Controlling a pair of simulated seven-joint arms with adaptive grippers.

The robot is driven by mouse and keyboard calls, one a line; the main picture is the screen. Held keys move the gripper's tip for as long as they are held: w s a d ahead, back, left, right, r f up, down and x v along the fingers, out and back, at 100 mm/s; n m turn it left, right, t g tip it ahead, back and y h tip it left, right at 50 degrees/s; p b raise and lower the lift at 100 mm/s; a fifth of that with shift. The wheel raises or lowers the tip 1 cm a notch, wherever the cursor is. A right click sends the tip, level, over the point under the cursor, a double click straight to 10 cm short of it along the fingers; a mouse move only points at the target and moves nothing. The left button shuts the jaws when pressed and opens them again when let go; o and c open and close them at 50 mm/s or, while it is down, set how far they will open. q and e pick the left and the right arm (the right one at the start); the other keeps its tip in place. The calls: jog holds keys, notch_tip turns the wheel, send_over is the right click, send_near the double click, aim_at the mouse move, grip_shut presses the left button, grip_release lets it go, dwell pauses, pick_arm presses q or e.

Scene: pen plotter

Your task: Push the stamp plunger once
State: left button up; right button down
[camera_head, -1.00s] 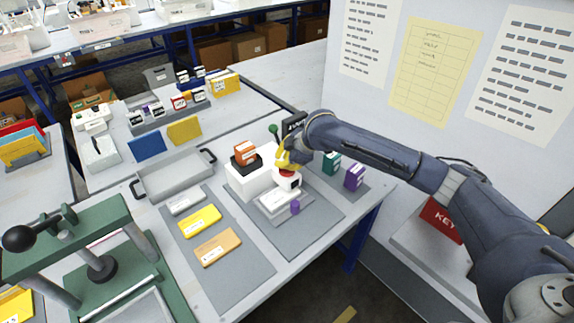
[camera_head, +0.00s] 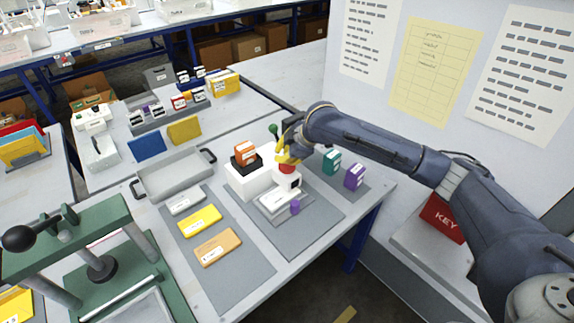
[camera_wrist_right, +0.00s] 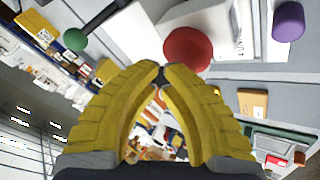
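The stamp is a small white block with a dark window (camera_head: 291,183), and its red round plunger (camera_head: 287,169) is on top. It stands on a pale pad on the grey mat, right of the middle of the head view. My right gripper (camera_head: 285,155) has yellow fingers and is just above the plunger. In the right wrist view the red plunger top (camera_wrist_right: 187,48) shows just beyond the fingertips (camera_wrist_right: 161,72). These fingertips come together with nothing held between them. Whether they touch the plunger I cannot tell. My left gripper is in neither view.
A white box with an orange pack (camera_head: 245,153) stands left of the stamp. A purple cylinder (camera_head: 295,207) is in front of it. Teal (camera_head: 331,162) and purple (camera_head: 354,176) boxes stand to the right. A green-knobbed lever (camera_head: 273,131) is behind. Bare mat lies in front.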

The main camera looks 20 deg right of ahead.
jog(key=shift+r, duration=0.4)
jog(key=shift+r, duration=2.35)
